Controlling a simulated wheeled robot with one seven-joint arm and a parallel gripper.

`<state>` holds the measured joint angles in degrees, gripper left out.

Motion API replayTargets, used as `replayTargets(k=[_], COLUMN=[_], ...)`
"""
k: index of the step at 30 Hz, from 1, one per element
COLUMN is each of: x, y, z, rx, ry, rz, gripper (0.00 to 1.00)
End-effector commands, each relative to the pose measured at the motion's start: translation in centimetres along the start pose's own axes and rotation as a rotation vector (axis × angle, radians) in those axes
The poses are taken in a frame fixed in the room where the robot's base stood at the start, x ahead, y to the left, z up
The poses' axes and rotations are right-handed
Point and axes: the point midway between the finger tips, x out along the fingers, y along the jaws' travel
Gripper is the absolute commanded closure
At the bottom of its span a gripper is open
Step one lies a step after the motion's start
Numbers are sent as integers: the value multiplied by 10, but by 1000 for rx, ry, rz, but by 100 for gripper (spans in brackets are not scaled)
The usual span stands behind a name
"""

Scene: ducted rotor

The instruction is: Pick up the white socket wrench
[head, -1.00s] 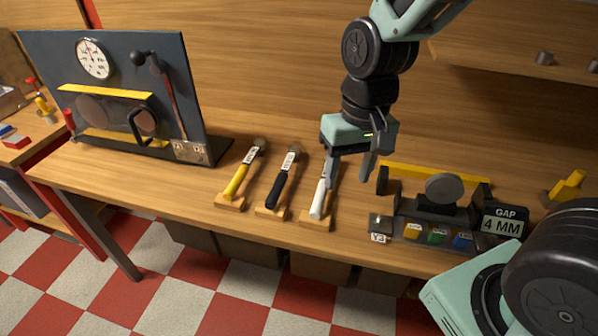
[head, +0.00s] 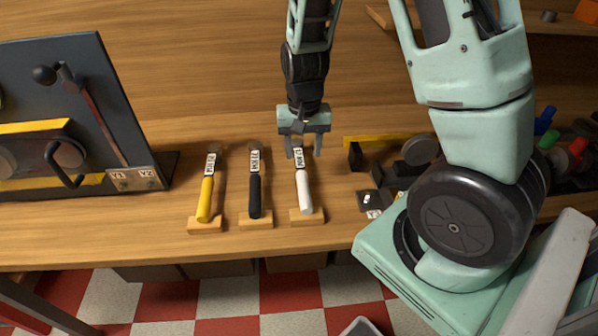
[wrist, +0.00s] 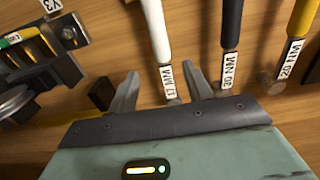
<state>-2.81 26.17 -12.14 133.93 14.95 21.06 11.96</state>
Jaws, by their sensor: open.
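The white socket wrench (head: 304,190) lies on a small wooden rest at the right end of a row of three wrenches. My gripper (head: 304,152) is open, over the far, head end of the white wrench. In the wrist view my gripper (wrist: 163,88) has one finger on each side of the labelled end. I cannot tell how high the fingers are above the bench. The jaws hold nothing.
A black wrench (head: 255,190), labelled 30 NM, and a yellow wrench (head: 206,195), labelled 20 NM, lie to the left. A dark panel (head: 75,110) stands further left. A yellow-topped fixture (head: 385,139) is close on the right. The bench front (head: 100,240) is clear.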

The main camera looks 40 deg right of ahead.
Motion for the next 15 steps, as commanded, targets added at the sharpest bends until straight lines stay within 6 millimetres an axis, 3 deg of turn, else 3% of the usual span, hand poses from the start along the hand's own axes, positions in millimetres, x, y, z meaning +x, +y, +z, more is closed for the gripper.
replayTargets(k=[6, 15], x=[41, 60], y=[1, 0], z=[1, 1], rx=[2, 0], ry=[-4, -2], rz=[2, 0], gripper=[50, 50])
